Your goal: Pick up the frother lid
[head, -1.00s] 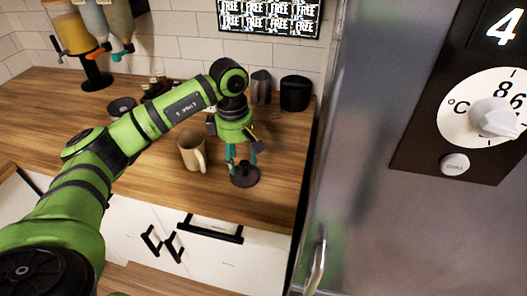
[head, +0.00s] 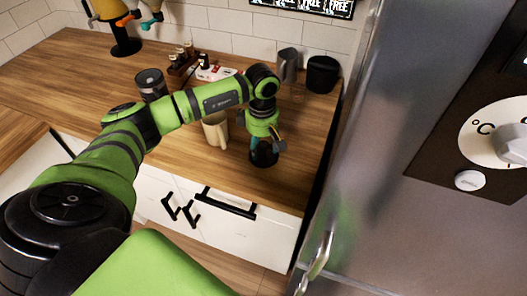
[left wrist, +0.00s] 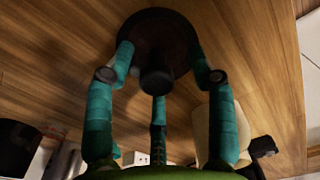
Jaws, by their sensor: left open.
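The frother lid (head: 264,159) is a dark round disc with a knob on top, lying on the wooden counter near its front right. In the left wrist view the lid's disc (left wrist: 152,22) and its knob show between my fingers. My left gripper (head: 262,146) is over the lid, pointing down, with its teal fingers spread. In the left wrist view the left gripper (left wrist: 158,62) is open, with fingers around the knob and two tips close to the disc's rim. Whether they touch it I cannot tell. My right gripper is not in view.
A beige mug (head: 216,131) stands just left of the lid. A metal pitcher (head: 287,65) and a black canister (head: 322,75) stand behind, near the wall. A dark container (head: 151,85) is further left. A steel appliance (head: 385,110) rises close on the right.

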